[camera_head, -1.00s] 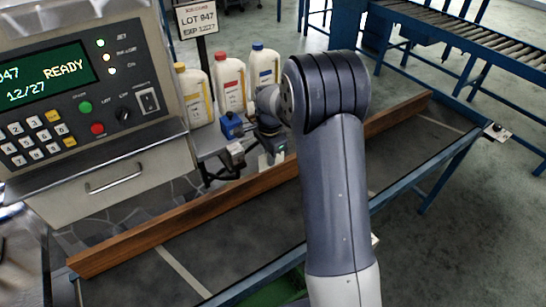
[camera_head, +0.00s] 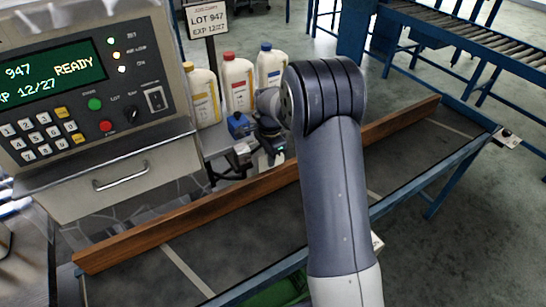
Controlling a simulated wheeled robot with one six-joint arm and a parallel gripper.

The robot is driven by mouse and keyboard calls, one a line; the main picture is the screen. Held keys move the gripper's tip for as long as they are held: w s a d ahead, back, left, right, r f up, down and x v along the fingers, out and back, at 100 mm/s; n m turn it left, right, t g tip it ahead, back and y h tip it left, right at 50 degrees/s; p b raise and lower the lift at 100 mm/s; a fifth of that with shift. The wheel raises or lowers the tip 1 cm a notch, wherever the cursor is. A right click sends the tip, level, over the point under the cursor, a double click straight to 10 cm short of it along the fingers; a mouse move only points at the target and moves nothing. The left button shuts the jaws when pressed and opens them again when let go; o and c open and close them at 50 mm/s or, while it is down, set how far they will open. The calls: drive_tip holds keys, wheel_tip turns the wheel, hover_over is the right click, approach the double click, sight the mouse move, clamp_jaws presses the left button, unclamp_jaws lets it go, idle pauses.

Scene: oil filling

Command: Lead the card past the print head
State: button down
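My gripper (camera_head: 272,148) is small in the picture, at the end of my grey arm, above the wooden rail and in front of the bottles. A pale patch (camera_head: 277,159) at its fingertips may be the card, but it is too small to be sure. I cannot make out whether the fingers are closed on it. A blue unit (camera_head: 239,125) with a dark and grey part below it, probably the print head, sits just left of my gripper. The gap between them is hard to judge.
The printer cabinet (camera_head: 95,183) with a green READY display (camera_head: 52,74) stands at left. A wooden rail (camera_head: 190,217) runs along the dark conveyor (camera_head: 235,252). A roller conveyor (camera_head: 450,38) is behind.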

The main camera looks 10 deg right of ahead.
drive_tip(key=shift+s+a, duration=0.7)
drive_tip(key=shift+a, duration=1.5)
drive_tip(key=shift+s+a, duration=0.75)
drive_tip(key=shift+a, duration=1.5)
drive_tip(key=shift+s+a, duration=0.7)
drive_tip(key=shift+a, duration=1.5)
drive_tip(key=s+d+r+p, duration=0.2)
drive_tip(key=s+r, duration=0.4)
drive_tip(key=shift+s+d, duration=0.15)
drive_tip(key=shift+s, duration=0.2)
